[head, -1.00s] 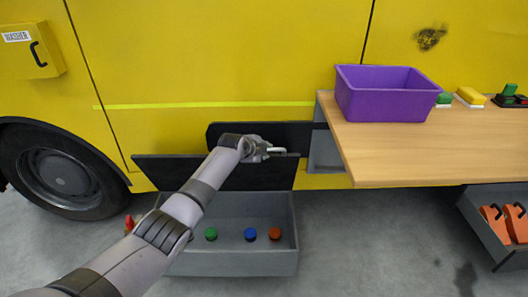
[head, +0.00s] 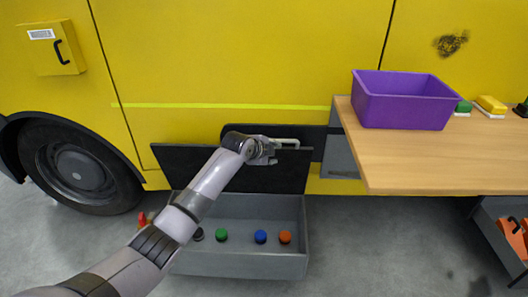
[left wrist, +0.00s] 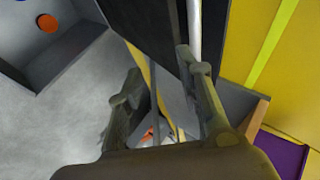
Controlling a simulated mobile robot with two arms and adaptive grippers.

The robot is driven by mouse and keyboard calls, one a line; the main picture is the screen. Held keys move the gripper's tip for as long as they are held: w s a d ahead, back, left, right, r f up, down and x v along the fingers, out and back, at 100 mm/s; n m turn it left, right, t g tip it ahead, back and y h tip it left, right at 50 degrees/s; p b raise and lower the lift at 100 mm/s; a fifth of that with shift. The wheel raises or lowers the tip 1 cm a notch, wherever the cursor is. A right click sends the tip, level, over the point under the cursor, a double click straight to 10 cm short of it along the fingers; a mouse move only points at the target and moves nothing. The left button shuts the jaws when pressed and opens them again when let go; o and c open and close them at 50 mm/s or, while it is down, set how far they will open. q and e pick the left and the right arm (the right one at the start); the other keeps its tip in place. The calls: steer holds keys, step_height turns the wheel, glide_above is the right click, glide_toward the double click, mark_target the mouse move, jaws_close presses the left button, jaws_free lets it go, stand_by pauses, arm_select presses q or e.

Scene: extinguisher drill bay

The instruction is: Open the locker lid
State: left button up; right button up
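The grey locker (head: 238,262) stands on the floor below the yellow vehicle, and its inside shows. Its black lid (head: 285,180) stands up at the locker's back edge, partly hidden by my left arm. My left gripper (head: 275,149) is at the lid's upper right part. In the left wrist view my gripper's fingers (left wrist: 157,82) are wide apart, with no object clearly held between them. A pale bar (left wrist: 195,35) runs up beside the right finger; I cannot tell whether they touch. My right gripper is not in view.
Several coloured knobs, one of them blue (head: 260,237), are in the locker. A wooden worktop (head: 440,165) with a purple bin (head: 405,105) juts out at the right. A wheel (head: 78,168) is at the left. Grey floor (head: 370,250) is clear right of the locker.

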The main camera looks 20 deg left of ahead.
arm_select(q)
steer(key=v, duration=0.7)
steer(key=shift+w, duration=0.1)
